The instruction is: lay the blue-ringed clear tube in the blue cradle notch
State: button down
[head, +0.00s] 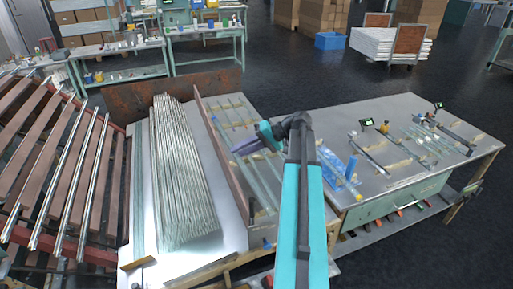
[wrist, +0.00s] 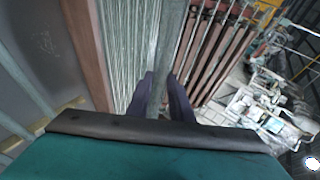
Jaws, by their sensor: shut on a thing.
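My gripper (head: 243,148), with dark purple fingers, reaches left over the middle bench in the head view. In the head view the held tube cannot be told apart from the tubes below. A blue piece (head: 351,168), perhaps the blue cradle, stands right of my arm among clear tubing. Its notch is too small to make out.
A large bundle of glass tubes (head: 178,175) lies on the left, behind a thin upright brown board (head: 222,150). A roller rack (head: 60,165) stands farther left. The right bench (head: 405,112) carries several tubes and small fixtures.

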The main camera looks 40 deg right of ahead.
jog(key=w+a+f+n+g+b, duration=0.1)
jog(key=w+a+f, duration=0.15)
jog(key=a, duration=0.95)
jog(key=w+a+f, duration=0.1)
jog(key=w+a, duration=0.2)
jog(key=a, duration=1)
jog(key=a+f+n+y+b, duration=0.1)
jog(key=a+f+b, duration=0.7)
jog(key=a+b, duration=0.1)
jog(key=shift+a+f+g, duration=0.3)
jog(key=shift+a, duration=0.55)
jog(key=shift+s, duration=0.15)
